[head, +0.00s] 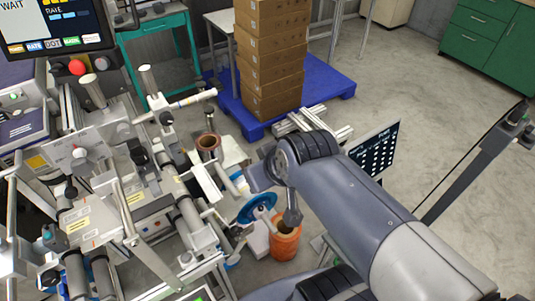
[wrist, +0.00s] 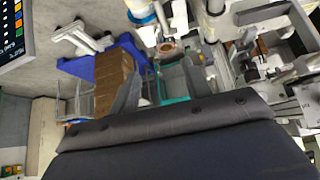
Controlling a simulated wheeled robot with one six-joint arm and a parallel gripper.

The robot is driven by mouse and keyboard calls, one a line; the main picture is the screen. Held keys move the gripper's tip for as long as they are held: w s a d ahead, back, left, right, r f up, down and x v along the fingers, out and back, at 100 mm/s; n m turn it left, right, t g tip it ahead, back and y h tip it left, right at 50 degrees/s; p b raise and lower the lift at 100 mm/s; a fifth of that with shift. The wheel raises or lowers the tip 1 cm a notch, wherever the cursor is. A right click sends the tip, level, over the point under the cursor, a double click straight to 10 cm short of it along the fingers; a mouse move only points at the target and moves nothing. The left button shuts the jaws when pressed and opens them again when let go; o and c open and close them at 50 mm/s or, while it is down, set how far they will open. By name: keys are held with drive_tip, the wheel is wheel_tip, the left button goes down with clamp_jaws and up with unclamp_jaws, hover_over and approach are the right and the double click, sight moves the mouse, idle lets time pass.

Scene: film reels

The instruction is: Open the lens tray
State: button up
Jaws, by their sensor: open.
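I cannot pick out the lens tray for sure in either view. A large grey machine with rollers, rods and plates (head: 95,215) fills the left of the head view, and part of it shows at the right of the wrist view (wrist: 265,65). My gripper (head: 273,196) is in the middle of the head view, to the right of the machine and apart from it. In the wrist view my gripper (wrist: 162,84) shows two grey fingers standing apart above a broad dark body. It is open, with nothing seen between the fingers.
A stack of cardboard boxes (head: 270,60) stands on a blue pallet (head: 325,82). An orange bucket (head: 285,243) and a blue reel (head: 257,208) are below my gripper. A teal cart (head: 158,50) is behind. Green cabinets (head: 490,35) stand far right, with open floor before them.

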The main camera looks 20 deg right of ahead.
drive_tip(key=shift+s+d+r, duration=0.25)
drive_tip(key=shift+s+d, duration=0.15)
drive_tip(key=shift+s, duration=0.05)
